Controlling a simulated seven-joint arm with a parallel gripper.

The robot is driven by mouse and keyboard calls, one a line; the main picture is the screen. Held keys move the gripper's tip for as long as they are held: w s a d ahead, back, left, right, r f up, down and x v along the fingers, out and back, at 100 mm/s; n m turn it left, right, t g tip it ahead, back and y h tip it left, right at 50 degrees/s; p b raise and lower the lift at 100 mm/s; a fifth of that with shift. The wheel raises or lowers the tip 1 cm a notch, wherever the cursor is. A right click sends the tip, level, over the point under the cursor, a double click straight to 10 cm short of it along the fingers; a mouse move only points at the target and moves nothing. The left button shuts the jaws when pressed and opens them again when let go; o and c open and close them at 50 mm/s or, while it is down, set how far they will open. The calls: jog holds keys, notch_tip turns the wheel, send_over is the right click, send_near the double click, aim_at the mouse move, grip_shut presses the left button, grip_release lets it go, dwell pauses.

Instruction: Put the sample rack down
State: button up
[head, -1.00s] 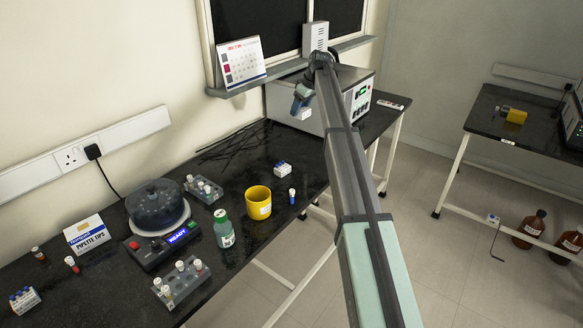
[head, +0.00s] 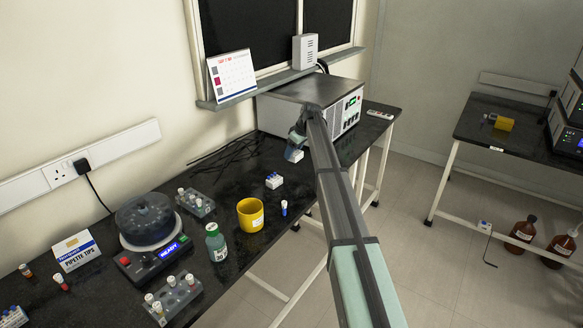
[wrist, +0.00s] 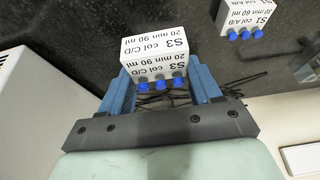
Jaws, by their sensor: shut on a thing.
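My gripper (wrist: 160,76) is shut on a white sample rack (wrist: 155,46) with blue-capped vials along one side. The rack's label reads S3, col C/D, 20 min 90 ml. In the head view my gripper (head: 297,140) is over the black bench (head: 225,178), in front of the grey instrument, with the rack (head: 293,155) under it. Whether the rack's underside touches the bench cannot be told.
A similar rack (wrist: 246,18) marked S1, col A/B stands nearby; in the head view this rack (head: 274,181) is left of my gripper. The grey instrument (head: 312,105) stands behind.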

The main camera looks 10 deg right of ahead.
aim_at(298, 154)
jog(key=shift+f, duration=3.35)
jog(key=o, duration=1.1)
jog(key=shift+f, duration=0.1)
jog(key=v, duration=1.2)
jog(key=shift+c, duration=0.6)
